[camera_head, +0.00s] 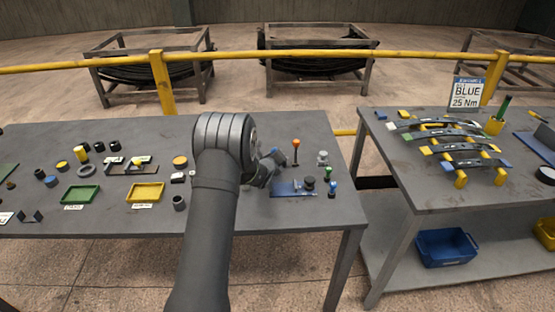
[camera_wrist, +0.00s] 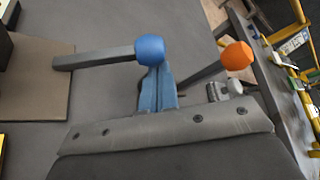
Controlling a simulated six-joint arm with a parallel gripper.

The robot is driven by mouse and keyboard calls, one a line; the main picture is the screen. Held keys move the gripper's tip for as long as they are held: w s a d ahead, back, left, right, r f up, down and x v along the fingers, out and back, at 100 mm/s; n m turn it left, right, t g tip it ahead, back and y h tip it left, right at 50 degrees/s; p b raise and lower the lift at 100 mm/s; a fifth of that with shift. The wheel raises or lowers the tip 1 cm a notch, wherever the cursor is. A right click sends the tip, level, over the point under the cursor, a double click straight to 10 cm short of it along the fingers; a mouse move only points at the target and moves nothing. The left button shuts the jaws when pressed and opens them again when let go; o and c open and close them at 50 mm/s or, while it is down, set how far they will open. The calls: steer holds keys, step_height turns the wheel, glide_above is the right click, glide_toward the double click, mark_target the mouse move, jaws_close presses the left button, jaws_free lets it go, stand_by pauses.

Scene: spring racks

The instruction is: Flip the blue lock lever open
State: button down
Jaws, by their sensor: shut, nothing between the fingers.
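The blue lock lever is a grey bar (camera_wrist: 95,59) with a round blue knob (camera_wrist: 150,48), lying nearly level across the wrist view. My gripper (camera_wrist: 155,72) has blue fingers pressed together, with nothing between them. Its tips are right at the blue knob; whether they touch it I cannot tell. In the head view my gripper (camera_head: 277,158) is over the left table, left of an orange-knobbed lever, and my arm hides part of the area around it.
The orange-knobbed lever (camera_head: 295,145) stands upright close by; its knob (camera_wrist: 236,56) shows right of my fingers. A blue plate (camera_head: 290,188) with dark parts lies in front. Green and yellow trays are left. A right table (camera_head: 420,185) holds spring racks and a BLUE 25 Nm sign (camera_head: 467,93).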

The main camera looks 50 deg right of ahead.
stand_by(0.3)
steer(key=shift+w+a+r, duration=0.1)
steer(key=shift+r, duration=0.2)
steer(key=shift+r+n+h, duration=0.1)
steer(key=shift+n+h, duration=0.2)
steer(key=shift+w+a+r+n+g+h, duration=0.3)
steer(key=shift+w+a+r+n+h, duration=0.15)
steer(key=shift+r+n, duration=0.2)
steer(key=shift+w+a+r+n+h, duration=0.6)
steer(key=shift+r+n+h, duration=0.2)
steer(key=shift+n, duration=0.15)
steer(key=shift+w+a+r+n+h, duration=0.6)
steer(key=shift+w+a+n, duration=0.25)
steer(key=shift+n, duration=0.1)
steer(key=shift+w+a+r+n+h, duration=0.45)
steer(key=shift+w+a+n+h, duration=0.1)
steer(key=shift+w+a+n, duration=0.35)
